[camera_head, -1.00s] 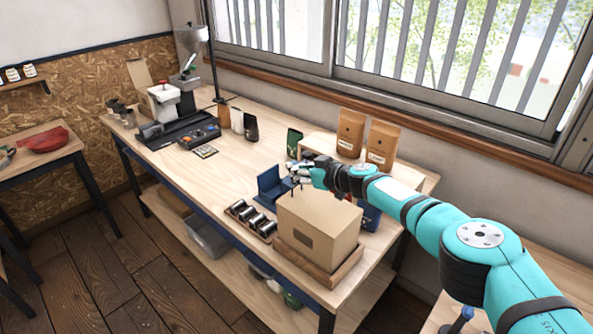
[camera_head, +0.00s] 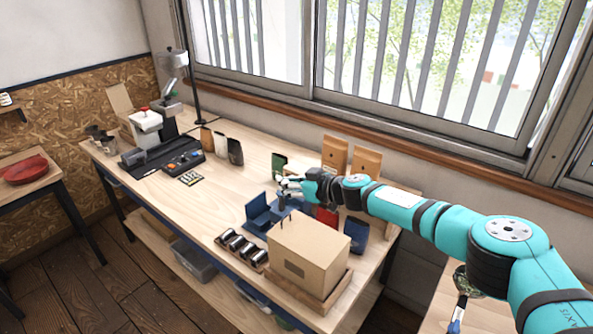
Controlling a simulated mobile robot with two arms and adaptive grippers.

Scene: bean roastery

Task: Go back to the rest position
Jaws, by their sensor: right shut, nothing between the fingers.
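My right gripper (camera_head: 287,190) is in the camera_head view, at the end of the teal arm that comes in from the right. It is shut and empty. It hangs over the workbench (camera_head: 218,204), just above and behind a blue stand (camera_head: 265,212) and behind a cardboard box (camera_head: 308,250). Whether the fingers touch the stand is too small to tell. My left gripper does not show.
The box sits on a wooden tray (camera_head: 337,291), with a rack of dark cylinders (camera_head: 240,246) to its left. Kraft bags (camera_head: 335,152) and a green pouch (camera_head: 279,165) stand behind the gripper. A red bowl (camera_head: 24,169) is far left.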

